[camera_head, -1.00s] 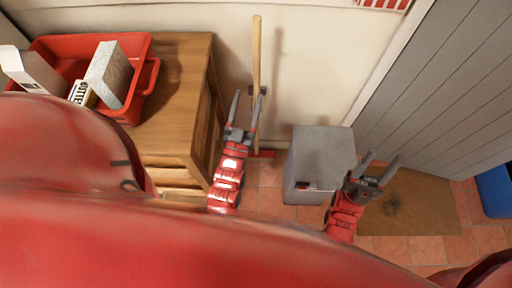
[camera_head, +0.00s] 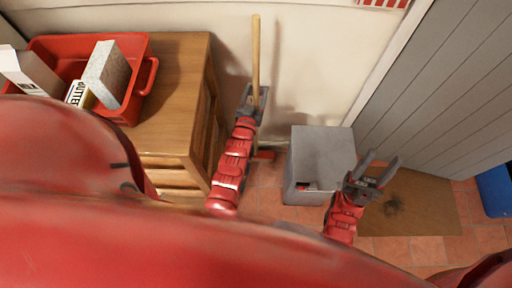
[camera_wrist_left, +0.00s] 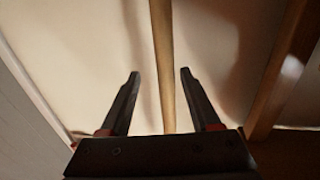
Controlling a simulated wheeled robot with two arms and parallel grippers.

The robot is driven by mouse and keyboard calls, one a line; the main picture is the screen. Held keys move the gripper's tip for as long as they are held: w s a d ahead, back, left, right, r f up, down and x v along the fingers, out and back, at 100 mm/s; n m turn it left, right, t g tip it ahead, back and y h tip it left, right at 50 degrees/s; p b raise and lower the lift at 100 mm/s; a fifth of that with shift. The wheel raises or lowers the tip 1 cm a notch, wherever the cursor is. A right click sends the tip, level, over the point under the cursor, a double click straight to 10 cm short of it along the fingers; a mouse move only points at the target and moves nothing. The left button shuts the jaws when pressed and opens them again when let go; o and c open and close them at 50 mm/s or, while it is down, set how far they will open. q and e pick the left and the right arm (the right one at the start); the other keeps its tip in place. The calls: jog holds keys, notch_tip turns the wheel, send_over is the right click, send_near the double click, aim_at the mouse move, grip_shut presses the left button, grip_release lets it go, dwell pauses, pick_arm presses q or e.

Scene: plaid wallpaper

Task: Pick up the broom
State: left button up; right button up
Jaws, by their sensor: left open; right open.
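The broom (camera_head: 256,58) stands upright against the wall, between the wooden cabinet and the grey box. Its wooden handle is light brown, and a bit of its red foot (camera_head: 263,155) shows at the floor. My left gripper (camera_head: 254,92) is at the handle, below its top end. In the left wrist view the handle (camera_wrist_left: 163,65) runs between the two open fingers (camera_wrist_left: 160,78), with a gap on each side. My left arm hides the lower handle in the head view. My right gripper (camera_head: 380,165) is open and empty, above the floor mat beside the grey box.
The wooden cabinet (camera_head: 180,90) on the left bears a red crate (camera_head: 140,95) with cartons in it. A grey box (camera_head: 322,150) stands right of the broom. A brown mat (camera_head: 425,205) and a blue object (camera_head: 493,190) are on the tiled floor at right.

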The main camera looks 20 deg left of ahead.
pick_arm(q)
jog(key=shift+w+a+r+p, duration=0.1)
jog(key=shift+w+a+p, duration=0.15)
jog(key=shift+w, duration=1.2)
jog(key=shift+w+a+p, duration=0.15)
jog(key=shift+w+a, duration=0.2)
jog(key=shift+w, duration=1.1)
grip_shut()
